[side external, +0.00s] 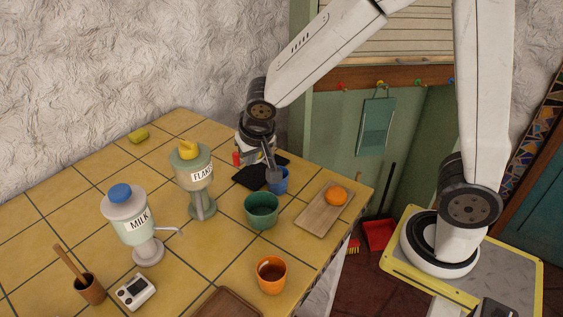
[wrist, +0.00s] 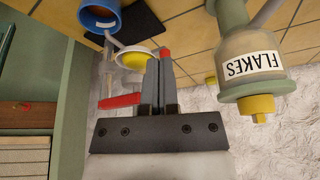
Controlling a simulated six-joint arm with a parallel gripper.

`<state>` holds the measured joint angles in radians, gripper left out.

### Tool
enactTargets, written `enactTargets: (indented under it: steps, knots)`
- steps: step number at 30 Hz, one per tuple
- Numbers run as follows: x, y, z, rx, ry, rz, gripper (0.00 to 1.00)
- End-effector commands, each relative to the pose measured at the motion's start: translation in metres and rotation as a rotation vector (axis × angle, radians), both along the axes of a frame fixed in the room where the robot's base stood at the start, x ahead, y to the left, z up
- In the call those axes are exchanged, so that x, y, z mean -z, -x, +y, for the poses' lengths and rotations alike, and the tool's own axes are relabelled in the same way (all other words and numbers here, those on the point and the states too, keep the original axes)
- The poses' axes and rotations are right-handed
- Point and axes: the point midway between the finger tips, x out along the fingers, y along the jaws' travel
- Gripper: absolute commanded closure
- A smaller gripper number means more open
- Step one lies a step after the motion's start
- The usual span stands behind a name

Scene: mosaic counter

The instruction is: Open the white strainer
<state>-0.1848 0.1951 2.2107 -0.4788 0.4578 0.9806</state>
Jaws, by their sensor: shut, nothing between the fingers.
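A small round thing with a white rim and a yellow middle, which looks like the white strainer (wrist: 135,58), shows in the wrist view just left of my fingertips. Beside it is a clear vessel with a red bar (wrist: 118,101). My gripper (wrist: 162,54) has its two grey fingers together, with nothing between them. The fingertips are close to the white rim; I cannot tell whether they touch it. In the side external view my wrist hides most of the strainer.
The FLAKES dispenser (side external: 194,172), MILK dispenser (side external: 127,219), green bowl (side external: 261,211) and wooden board with an orange (side external: 336,196) stand nearby. The counter's back left is mostly clear.

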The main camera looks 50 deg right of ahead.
Motion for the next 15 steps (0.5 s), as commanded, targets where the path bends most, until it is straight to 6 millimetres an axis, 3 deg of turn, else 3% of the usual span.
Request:
enactTargets:
  steps: [11,15]
  knots:
    - [0.040,-0.014,-0.006,0.000,-0.001,0.004,1.00]
    - [0.039,-0.031,-0.013,0.002,-0.002,-0.001,1.00]
